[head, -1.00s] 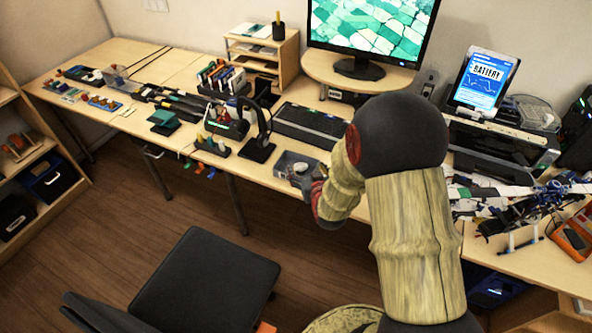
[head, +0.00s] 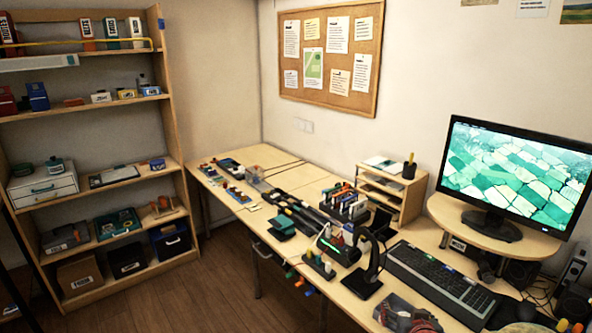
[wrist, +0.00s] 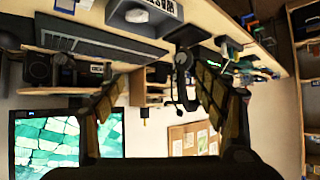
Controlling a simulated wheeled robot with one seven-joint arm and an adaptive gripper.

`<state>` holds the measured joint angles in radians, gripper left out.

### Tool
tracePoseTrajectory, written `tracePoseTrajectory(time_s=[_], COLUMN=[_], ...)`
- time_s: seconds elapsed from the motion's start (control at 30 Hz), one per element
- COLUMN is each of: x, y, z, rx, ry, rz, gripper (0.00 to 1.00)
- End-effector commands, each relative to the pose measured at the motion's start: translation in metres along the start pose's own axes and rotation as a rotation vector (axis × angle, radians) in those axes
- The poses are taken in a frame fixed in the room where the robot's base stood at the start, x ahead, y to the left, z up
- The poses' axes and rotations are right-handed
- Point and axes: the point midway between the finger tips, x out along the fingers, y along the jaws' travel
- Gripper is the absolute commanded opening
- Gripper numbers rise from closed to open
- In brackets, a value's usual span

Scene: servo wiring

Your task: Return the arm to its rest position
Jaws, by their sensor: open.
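My gripper (wrist: 158,75) shows in the wrist view with its two fingers spread wide apart and nothing between them. The wrist view is upside down, with the desk along its top and the monitor (wrist: 65,140) at the lower left. The fingers stand in front of the desk and wall and I see no contact with anything.
The desk (head: 262,155) carries a headphone stand (head: 366,270), a keyboard (head: 440,283), a letter tray (head: 392,190) and the monitor (head: 515,178). A shelf unit (head: 172,130) stands at the left. The floor (head: 215,285) in front of the desk is clear where visible.

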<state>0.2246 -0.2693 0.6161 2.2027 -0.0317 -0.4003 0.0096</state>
Motion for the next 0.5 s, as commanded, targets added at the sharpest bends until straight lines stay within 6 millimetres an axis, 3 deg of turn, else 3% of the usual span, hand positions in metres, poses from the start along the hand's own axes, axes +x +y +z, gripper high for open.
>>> tracePoseTrajectory(time_s=[0.03, 0.2, 0.33, 0.5], x=[-0.023, -0.101, -0.169, -0.254], y=[-0.011, -0.037, -0.052, -0.061], z=[-0.014, -0.027, -0.022, 0.0], rx=[-0.011, -0.044, -0.073, -0.112], ry=[-0.026, -0.159, -0.263, -0.386], rz=[-0.015, -0.055, -0.086, -0.122], gripper=[0.71, 0.71, 0.71, 0.71])
